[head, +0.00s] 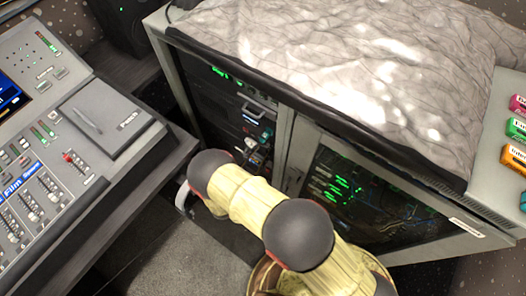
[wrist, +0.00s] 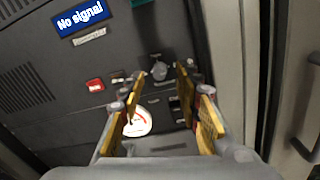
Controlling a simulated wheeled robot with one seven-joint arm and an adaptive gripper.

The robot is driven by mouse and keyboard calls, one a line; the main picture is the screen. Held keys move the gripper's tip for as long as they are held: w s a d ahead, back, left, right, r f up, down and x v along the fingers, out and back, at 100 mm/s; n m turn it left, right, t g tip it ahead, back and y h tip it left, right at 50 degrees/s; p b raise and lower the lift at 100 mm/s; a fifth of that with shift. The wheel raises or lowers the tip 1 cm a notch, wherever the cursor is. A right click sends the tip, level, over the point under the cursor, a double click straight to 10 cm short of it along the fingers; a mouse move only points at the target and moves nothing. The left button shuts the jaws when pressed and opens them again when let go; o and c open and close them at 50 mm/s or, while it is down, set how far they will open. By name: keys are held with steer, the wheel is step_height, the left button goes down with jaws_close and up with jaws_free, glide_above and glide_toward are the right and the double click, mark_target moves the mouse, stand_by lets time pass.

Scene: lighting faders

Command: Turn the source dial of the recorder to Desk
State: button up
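In the wrist view the recorder's dark front panel (wrist: 60,75) fills the left and middle, with a blue "No signal" display (wrist: 82,16). A small grey knob (wrist: 158,70) sits on the panel between and just beyond my fingertips; it may be the source dial, but its markings are too small to read. My gripper (wrist: 160,80) is open, its yellow-padded fingers apart on either side of the knob. I cannot tell whether either finger touches it. In the head view my gripper (head: 254,148) is small at the rack opening, and my arm hides part of the rack.
A red button (wrist: 95,85) and a white round gauge (wrist: 138,121) with a red mark are near the left finger. The rack cabinet (head: 285,110) has a grey frame beside the opening. The lighting desk (head: 75,215) stands left; a draped cloth (head: 340,60) covers the cabinet top.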

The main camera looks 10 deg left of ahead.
steer(key=shift+x, duration=0.85)
steer(key=c, duration=0.3)
jaws_close()
